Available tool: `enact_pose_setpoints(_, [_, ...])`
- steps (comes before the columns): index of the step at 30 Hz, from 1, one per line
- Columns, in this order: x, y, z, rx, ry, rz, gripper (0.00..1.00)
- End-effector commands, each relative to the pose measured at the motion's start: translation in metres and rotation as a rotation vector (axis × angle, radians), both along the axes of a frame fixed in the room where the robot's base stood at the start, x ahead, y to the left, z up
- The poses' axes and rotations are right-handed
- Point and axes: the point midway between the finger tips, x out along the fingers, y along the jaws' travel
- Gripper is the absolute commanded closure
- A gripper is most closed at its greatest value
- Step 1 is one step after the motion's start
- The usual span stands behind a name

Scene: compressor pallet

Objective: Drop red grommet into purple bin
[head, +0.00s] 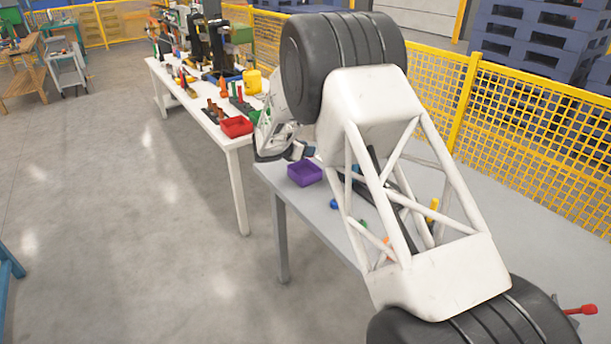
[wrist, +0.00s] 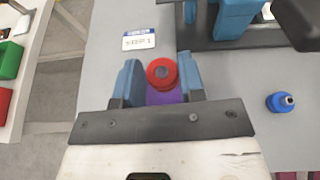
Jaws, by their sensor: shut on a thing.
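My gripper (wrist: 160,70) has two blue fingers and is shut on the red grommet (wrist: 162,73), a round ring with a dark centre, held near the fingertips. In the wrist view a purple patch of the bin (wrist: 165,97) shows between the fingers, behind the grommet. The rest of the bin is hidden by my gripper there. In the head view my gripper is close above and behind the bin; its grommet cannot be made out.
A dark fixture with blue parts (wrist: 235,22) is beyond the fingers. A white table with a red bin (head: 237,126) stands to the left, across a gap.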

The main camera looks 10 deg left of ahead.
Motion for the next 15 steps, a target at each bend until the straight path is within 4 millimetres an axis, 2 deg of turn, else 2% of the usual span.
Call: enact_pose_setpoints(15, [0.0, 0.0, -0.038, -0.001, 0.001, 0.001, 0.9])
